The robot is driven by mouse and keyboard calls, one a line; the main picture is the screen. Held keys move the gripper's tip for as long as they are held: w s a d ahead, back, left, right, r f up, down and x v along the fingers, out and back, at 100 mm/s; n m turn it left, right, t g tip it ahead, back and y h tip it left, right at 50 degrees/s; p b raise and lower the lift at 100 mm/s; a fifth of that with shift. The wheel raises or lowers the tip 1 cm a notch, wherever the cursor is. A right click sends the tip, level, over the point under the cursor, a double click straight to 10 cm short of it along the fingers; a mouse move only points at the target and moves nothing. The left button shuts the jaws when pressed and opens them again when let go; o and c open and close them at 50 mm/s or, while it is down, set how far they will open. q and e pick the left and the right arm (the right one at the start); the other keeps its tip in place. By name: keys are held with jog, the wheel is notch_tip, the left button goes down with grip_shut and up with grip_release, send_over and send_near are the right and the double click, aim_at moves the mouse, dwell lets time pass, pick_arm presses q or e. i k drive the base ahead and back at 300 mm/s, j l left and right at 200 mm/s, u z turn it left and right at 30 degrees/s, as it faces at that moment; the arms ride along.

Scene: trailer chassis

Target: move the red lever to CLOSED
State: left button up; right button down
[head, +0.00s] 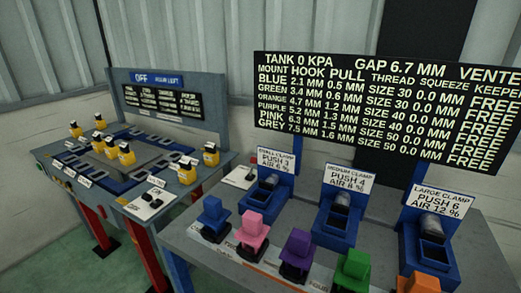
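I cannot make out a red lever or a CLOSED label in the head view. The red parts I can see are the legs (98,226) under the left workbench. A small pale plate (240,177) with a dark part on it lies at the back left of the near workbench; its details are too small to tell. Neither of my grippers is in view.
The near grey workbench (205,266) carries blue clamps (340,222) with signs and several coloured blocks, including a pink one (253,229). A black display board (390,107) stands behind. The left workbench (50,150) holds yellow-and-black pieces. Green floor (125,268) shows between.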

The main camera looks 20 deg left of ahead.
aim_at(253, 161)
jog(key=i+j+u, duration=0.1)
jog(key=i+u, duration=0.7)
jog(key=k+j+z, duration=0.2)
jog(key=j, duration=0.2)
jog(key=k+j+z, duration=0.2)
jog(key=j, duration=0.15)
